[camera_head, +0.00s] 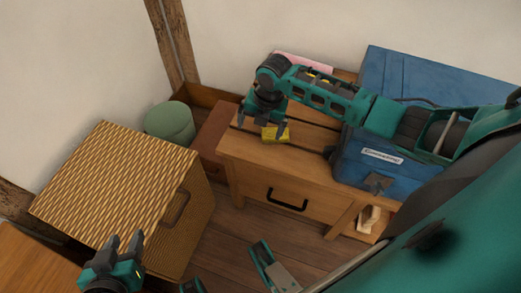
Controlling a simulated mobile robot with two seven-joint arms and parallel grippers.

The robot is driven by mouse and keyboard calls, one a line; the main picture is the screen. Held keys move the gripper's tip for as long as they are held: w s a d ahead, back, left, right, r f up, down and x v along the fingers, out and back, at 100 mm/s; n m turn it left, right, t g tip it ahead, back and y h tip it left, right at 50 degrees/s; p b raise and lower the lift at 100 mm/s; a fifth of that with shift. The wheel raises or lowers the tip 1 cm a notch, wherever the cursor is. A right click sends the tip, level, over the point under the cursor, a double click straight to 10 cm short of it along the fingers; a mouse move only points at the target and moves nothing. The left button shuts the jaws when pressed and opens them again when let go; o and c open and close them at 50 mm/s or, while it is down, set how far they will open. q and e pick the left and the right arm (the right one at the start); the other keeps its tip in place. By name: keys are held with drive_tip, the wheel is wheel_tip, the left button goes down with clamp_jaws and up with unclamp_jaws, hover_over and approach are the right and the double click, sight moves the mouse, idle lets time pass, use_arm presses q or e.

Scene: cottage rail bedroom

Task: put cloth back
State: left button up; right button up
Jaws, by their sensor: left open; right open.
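My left gripper (125,241) is open and empty at the bottom left, in front of the woven box (120,180) and far from the yellow piece.
A blue case (375,165) stands on the table's right side, with a larger blue surface (400,75) behind. A pink item (303,62) lies at the back, partly behind my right arm. A green rounded object (170,122) stands left of the table. Wooden floor (225,240) shows in front.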

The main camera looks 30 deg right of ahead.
drive_tip(key=s+a+f+m+t+y, duration=0.35)
drive_tip(key=s+a+m, duration=0.35)
drive_tip(key=a+m, duration=0.4)
use_arm(q)
drive_tip(key=shift+w+d+r, duration=0.1)
drive_tip(key=shift+r, duration=0.1)
use_arm(e)
drive_tip(key=s+d+r+m+t+h, duration=0.1)
drive_tip(key=s+r+m+t, duration=0.4)
drive_tip(key=m, duration=0.8)
drive_tip(key=shift+s+d+r+t, duration=0.3)
drive_tip(key=shift+s+d+t, duration=0.15)
drive_tip(key=shift+s, duration=0.65)
drive_tip(key=shift+h, duration=0.25)
use_arm(q)
drive_tip(key=s+a+r+y+p, duration=0.1)
drive_tip(key=a+r+p, duration=0.2)
drive_tip(key=r+p, duration=0.6)
drive_tip(key=p, duration=0.5)
drive_tip(key=shift+s+r, duration=0.3)
use_arm(e)
drive_tip(key=s+d+r, duration=0.1)
drive_tip(key=d+r, duration=0.2)
drive_tip(key=r, duration=0.6)
drive_tip(key=shift+s+r+m+h, duration=0.2)
drive_tip(key=shift+r+m+h, duration=0.1)
drive_tip(key=shift+r+h, duration=0.1)
